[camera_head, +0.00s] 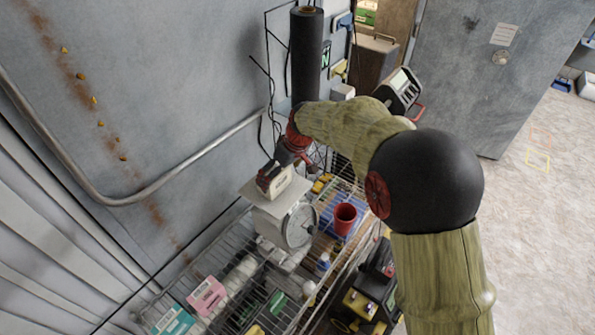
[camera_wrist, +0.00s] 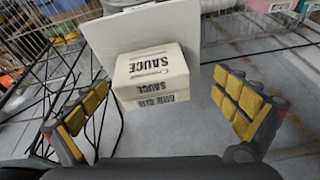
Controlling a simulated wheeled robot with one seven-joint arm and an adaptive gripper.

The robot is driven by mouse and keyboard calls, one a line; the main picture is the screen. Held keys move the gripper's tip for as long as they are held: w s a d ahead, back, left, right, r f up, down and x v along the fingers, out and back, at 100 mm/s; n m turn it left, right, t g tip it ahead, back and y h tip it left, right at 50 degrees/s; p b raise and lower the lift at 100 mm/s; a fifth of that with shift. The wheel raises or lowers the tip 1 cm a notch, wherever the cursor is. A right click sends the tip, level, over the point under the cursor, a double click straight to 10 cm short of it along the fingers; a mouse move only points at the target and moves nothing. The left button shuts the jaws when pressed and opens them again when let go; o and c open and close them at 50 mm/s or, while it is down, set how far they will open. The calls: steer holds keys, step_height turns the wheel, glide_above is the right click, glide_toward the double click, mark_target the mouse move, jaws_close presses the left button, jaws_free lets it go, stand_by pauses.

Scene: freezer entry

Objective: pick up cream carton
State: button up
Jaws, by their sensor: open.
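The cream carton (camera_wrist: 152,72), a pale box printed "SAUCE", sits on the square white pan (camera_wrist: 104,37) of a scale in the wrist view. In the head view the carton (camera_head: 279,183) is partly covered by my gripper (camera_head: 279,166), which is just above or around it. The dial scale (camera_head: 299,226) stands on the wire shelf. In the wrist view my gripper (camera_wrist: 163,112) is open, its yellow-padded fingers wide apart. The carton lies between the finger lines and farther out toward the top, with clear gaps on both sides. I see no finger touching it.
The wire shelf (camera_head: 225,262) also holds a red cup (camera_head: 344,218), a pink box (camera_head: 206,296) and a teal box (camera_head: 173,321). A dark roll (camera_head: 306,55) stands behind my gripper. A metal wall with a rail (camera_head: 190,163) closes the left; open floor lies right.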

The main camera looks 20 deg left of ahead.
steer(key=shift+n+t+y, duration=0.3)
steer(key=shift+n, duration=0.6)
steer(key=shift+w+a+f+p, duration=0.45)
steer(key=shift+a+f+p, duration=0.1)
steer(key=shift+f, duration=0.4)
steer(key=shift+w+a+f+p, duration=0.4)
steer(key=shift+a+f, duration=0.2)
steer(key=shift+f, duration=0.3)
steer(key=shift+w+a+f+p, duration=0.45)
steer(key=shift+a+f+p, duration=0.1)
steer(key=shift+f, duration=0.4)
steer(key=shift+c, duration=0.9)
steer(key=c, duration=1.5)
